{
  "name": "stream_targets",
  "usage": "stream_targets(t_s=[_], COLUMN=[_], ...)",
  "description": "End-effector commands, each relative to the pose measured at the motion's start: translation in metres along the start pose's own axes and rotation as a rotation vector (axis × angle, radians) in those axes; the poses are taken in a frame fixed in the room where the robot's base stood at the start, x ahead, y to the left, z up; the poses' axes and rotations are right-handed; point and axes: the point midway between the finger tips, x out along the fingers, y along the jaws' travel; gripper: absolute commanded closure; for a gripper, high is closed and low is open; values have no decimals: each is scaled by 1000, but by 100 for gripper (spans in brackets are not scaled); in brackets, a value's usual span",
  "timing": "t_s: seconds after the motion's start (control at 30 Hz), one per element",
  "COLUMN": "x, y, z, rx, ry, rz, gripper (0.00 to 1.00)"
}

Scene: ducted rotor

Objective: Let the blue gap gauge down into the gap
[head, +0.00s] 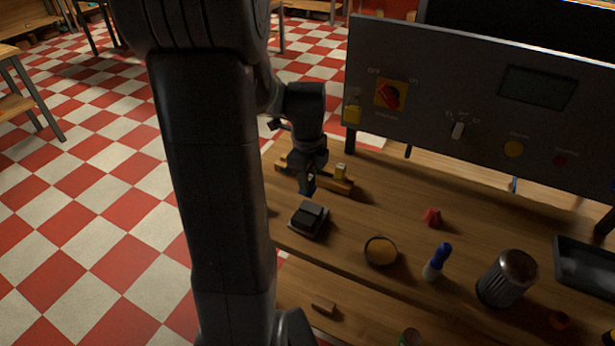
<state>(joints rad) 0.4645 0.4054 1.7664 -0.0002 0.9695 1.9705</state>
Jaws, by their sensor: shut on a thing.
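My dark gripper (307,184) is at the near side of a yellow fixture (333,185) on the wooden bench. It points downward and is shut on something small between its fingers. I take this to be the blue gap gauge, but its blue colour and outline are too dark and small to make out. The gap is hidden behind my gripper and arm, so I cannot tell whether the gauge touches it. A small yellow post (341,171) stands at the right part of the fixture.
A black block on a grey base (309,219) lies close in front of my gripper. A round dish (381,251), a red piece (432,217), a blue-capped bottle (437,262), a ribbed cylinder (506,279) and a dark tray (588,266) stand rightward. A control panel (470,90) rises behind.

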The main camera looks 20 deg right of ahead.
Motion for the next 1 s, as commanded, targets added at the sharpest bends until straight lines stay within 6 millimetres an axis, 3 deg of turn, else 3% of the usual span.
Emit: stream_targets(t_s=[0.5,1.0], x=[49,52], y=[0,0], z=[0,0], rx=[0,0], ry=[0,0], rz=[0,0], gripper=[98,98])
